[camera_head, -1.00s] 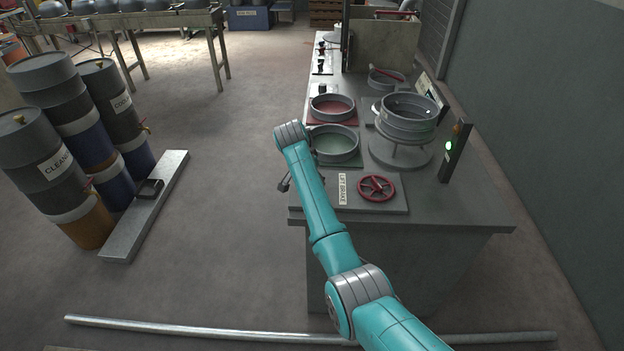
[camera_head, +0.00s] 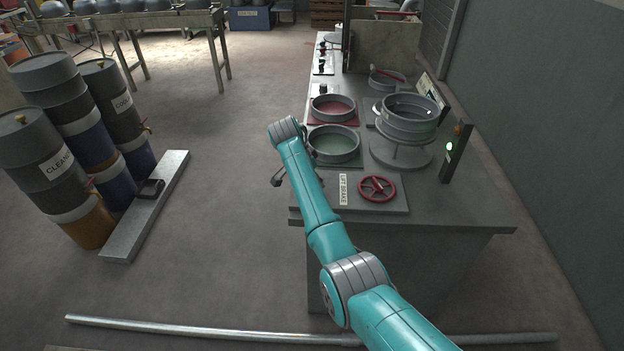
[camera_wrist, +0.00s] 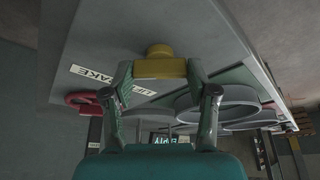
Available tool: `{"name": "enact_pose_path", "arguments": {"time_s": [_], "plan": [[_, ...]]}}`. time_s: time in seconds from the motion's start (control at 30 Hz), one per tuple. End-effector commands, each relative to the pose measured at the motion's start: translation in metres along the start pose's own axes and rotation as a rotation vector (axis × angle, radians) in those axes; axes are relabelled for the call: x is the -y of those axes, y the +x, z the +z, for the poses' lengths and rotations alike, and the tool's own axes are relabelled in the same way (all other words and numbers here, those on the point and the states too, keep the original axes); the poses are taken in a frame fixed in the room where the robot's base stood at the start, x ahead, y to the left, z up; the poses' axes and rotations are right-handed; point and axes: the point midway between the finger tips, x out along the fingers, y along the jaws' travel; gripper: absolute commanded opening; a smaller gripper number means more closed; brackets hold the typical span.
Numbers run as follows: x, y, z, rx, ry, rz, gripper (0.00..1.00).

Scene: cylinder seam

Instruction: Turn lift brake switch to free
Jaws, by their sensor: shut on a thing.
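A yellow knob (camera_wrist: 160,66) sits on the grey panel of the bench in the wrist view, close to a white label (camera_wrist: 92,74) that reads in part as "BRAKE". My gripper (camera_wrist: 160,76) has one finger on each side of the knob and is shut on it. The marking that would tell the knob's setting is not visible. In the head view my gripper (camera_head: 278,180) shows only as a small dark shape beside my arm, at the bench's left side. The LIFT BRAKE label (camera_head: 343,190) lies on the bench top there. The knob is hidden in the head view.
A red handwheel (camera_head: 377,188) lies right of the label. A green-bottomed round tray (camera_head: 334,147), a red one (camera_head: 332,107) and a metal ring on a stand (camera_head: 408,120) stand behind. A lit green indicator (camera_head: 449,146) is at right.

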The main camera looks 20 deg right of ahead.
Motion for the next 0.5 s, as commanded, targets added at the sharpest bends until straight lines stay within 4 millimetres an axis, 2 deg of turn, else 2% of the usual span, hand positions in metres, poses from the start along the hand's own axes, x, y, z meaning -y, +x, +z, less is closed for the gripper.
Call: {"name": "enact_pose_path", "arguments": {"time_s": [0.03, 0.1, 0.13, 0.5], "plan": [[0.0001, 0.0002, 0.0009, 0.001, 0.0, 0.0, 0.63], [0.0001, 0.0002, 0.0008, 0.001, 0.0, 0.0, 0.81], [0.0001, 0.0002, 0.0008, 0.001, 0.0, 0.0, 0.83], [0.0004, -0.0029, 0.0001, 0.0, 0.0, -0.001, 0.83]]}}
